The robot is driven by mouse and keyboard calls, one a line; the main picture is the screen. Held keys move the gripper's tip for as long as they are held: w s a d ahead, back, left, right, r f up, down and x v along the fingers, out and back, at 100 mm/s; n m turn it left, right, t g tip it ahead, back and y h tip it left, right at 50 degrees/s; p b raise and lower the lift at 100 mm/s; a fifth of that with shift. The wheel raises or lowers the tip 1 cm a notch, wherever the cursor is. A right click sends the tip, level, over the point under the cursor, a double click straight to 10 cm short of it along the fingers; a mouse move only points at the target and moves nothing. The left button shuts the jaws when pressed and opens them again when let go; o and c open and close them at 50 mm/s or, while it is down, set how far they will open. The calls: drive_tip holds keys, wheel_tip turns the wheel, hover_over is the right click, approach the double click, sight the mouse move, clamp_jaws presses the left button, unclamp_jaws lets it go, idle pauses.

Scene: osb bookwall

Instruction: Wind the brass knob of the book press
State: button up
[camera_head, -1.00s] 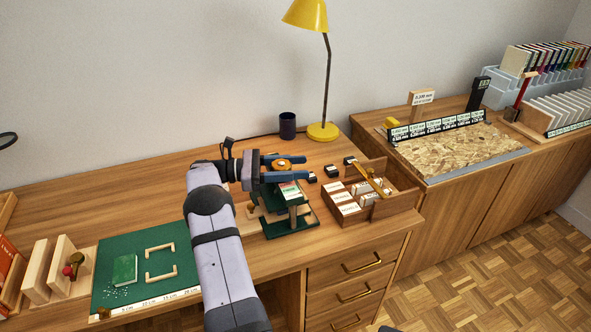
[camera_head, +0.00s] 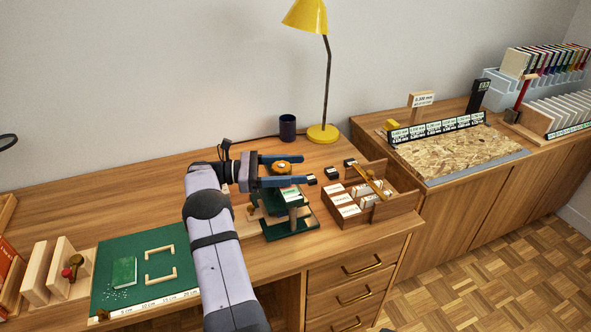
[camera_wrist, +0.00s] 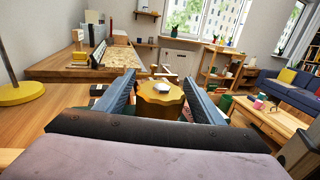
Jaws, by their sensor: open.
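The green book press (camera_head: 290,222) stands near the front edge of the desk, left of the wooden drawer box. Its round brass knob (camera_head: 283,165) shows at the top, between the blue fingers of my gripper (camera_head: 284,171). In the wrist view the knob (camera_wrist: 160,98) has a scalloped edge and a pale cap, and sits between the fingers of my gripper (camera_wrist: 160,95). The fingers are spread, with a gap visible on either side of the knob. My gripper partly hides the press in the head view.
An open wooden box (camera_head: 375,205) with labelled cards stands right of the press. A yellow lamp (camera_head: 323,133) and dark cup (camera_head: 287,127) stand behind. Small black blocks (camera_head: 332,173) lie nearby.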

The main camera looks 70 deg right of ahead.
sight(276, 171)
drive_tip(key=b+v, duration=0.1)
drive_tip(key=v, duration=0.3)
drive_tip(key=shift+w+a+f, duration=0.1)
drive_tip(key=shift+w+a, duration=0.05)
drive_tip(key=shift+w, duration=0.15)
drive_tip(key=shift+v, duration=1)
